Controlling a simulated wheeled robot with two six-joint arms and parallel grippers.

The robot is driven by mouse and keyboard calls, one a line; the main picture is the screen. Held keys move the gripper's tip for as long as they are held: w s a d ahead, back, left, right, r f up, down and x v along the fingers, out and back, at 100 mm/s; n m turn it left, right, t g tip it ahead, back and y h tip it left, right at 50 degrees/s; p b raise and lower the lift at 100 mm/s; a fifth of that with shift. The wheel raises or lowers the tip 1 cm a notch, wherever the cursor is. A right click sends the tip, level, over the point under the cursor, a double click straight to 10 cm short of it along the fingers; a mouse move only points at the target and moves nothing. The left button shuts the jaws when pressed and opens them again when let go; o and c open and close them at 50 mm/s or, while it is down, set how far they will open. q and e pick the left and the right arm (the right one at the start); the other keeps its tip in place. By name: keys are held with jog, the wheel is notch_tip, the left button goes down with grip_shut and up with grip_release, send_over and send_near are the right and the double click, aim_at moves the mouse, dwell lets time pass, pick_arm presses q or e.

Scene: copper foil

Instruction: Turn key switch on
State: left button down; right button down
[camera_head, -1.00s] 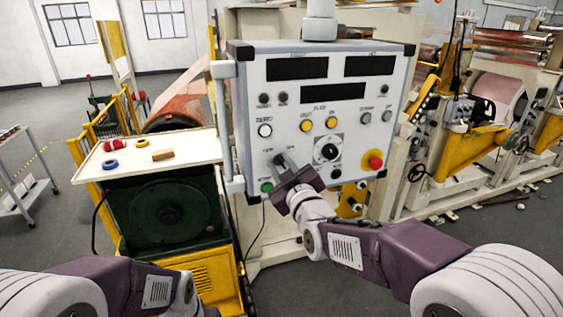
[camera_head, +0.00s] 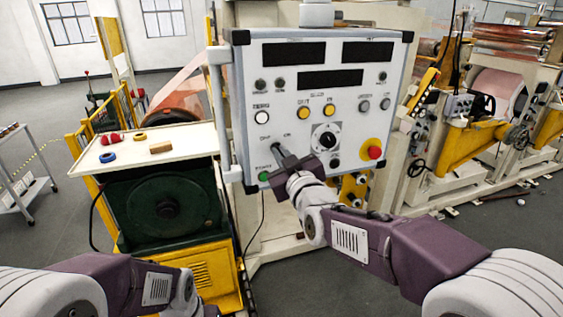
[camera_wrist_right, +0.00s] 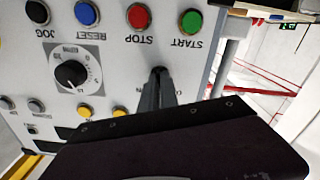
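The grey control panel (camera_head: 240,100) fills the middle of the head view. OFF and ON labels sit at its lower left, and the key switch lies between them, hidden by my right fingertips. My right gripper (camera_head: 281,153) reaches up to that spot from below. In the right wrist view, the panel appears upside down and the gripper's two dark fingers (camera_wrist_right: 160,82) are close together, their tips at the panel face. They look shut on the key switch, though the key itself is covered. My left arm shows at lower left; its fingers are not visible.
A black knob (camera_head: 324,137) and a red emergency stop (camera_head: 374,149) are right of the gripper. A green button (camera_head: 264,177) is just below left. In the wrist view, a red STOP button (camera_wrist_right: 139,16) is close to the fingers. A cream table (camera_head: 190,150) stands left.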

jog(key=shift+r+m+b, duration=0.15)
jog(key=shift+m+b, duration=1.85)
jog(key=shift+m, duration=0.4)
jog(key=shift+r+m+b, duration=0.1)
jog(key=shift+m+b, duration=1.85)
jog(key=shift+m, duration=0.45)
jog(key=shift+d+r, duration=0.1)
jog(key=c, duration=1.6)
grip_release()
jog(key=shift+w, duration=0.1)
jog(key=shift+w+f, duration=0.1)
jog(key=shift+f, duration=0.15)
jog(key=p+v, duration=0.2)
jog(key=v, duration=0.7)
jog(key=shift+p, duration=0.3)
